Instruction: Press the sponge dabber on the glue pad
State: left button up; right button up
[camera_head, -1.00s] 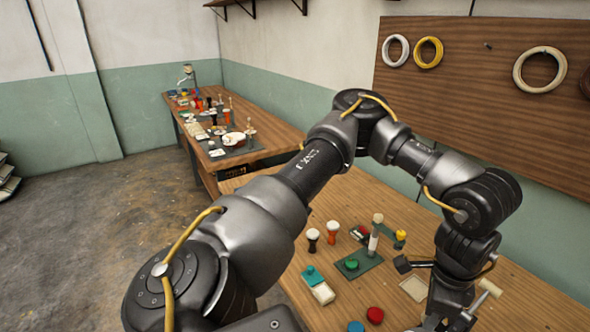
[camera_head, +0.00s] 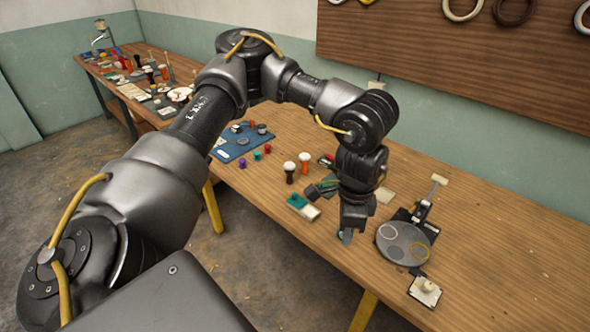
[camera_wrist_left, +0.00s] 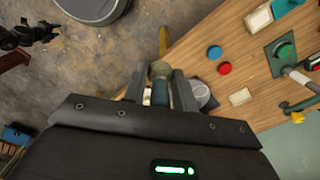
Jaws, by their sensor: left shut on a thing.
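My left gripper (camera_head: 347,238) is shut, above the front part of the table. The left wrist view shows its fingers (camera_wrist_left: 160,88) around a small upright thing with a beige rounded end and a blue-grey body, which I take for the sponge dabber (camera_wrist_left: 160,72). In the head view the gripper mostly hides it. A pale flat square, perhaps the glue pad (camera_head: 384,195), lies just behind the gripper; it also shows in the left wrist view (camera_wrist_left: 240,96). My right gripper (camera_wrist_left: 25,35) seems to show at the upper left of the wrist view, too small to judge.
A grey disc with rings (camera_head: 390,232) stands right of the gripper. A white square with a knob (camera_head: 425,290) sits by the front edge. The table's right end is clear.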

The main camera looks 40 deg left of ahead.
jog(key=o, duration=0.3)
jog(key=shift+s+f+b, duration=1.1)
jog(key=shift+f, duration=0.15)
pick_arm(q)
jog(key=w+a+f+m+t+b, duration=0.2)
jog(key=w+a+f+m+t, duration=0.1)
jog(key=w+f+m, duration=0.4)
jog(key=w+a+f+m+t+h+b, duration=0.1)
jog(key=w+a+f, duration=0.1)
jog(key=a, duration=0.5)
jog(key=w+a+f+m+t+h+b, duration=0.1)
jog(key=w+a+f, duration=0.1)
jog(key=a, duration=0.4)
jog(key=w+a+f+m+t+h, duration=0.1)
jog(key=w+a+f, duration=0.1)
jog(key=a, duration=0.5)
jog(key=shift+w+a+f+b, duration=0.35)
jog(key=shift+w+f+b, duration=0.05)
jog(key=shift+f, duration=0.05)
pick_arm(e)
jog(key=f, duration=0.4)
jog(key=shift+w+f, duration=0.2)
jog(key=shift+f, duration=0.2)
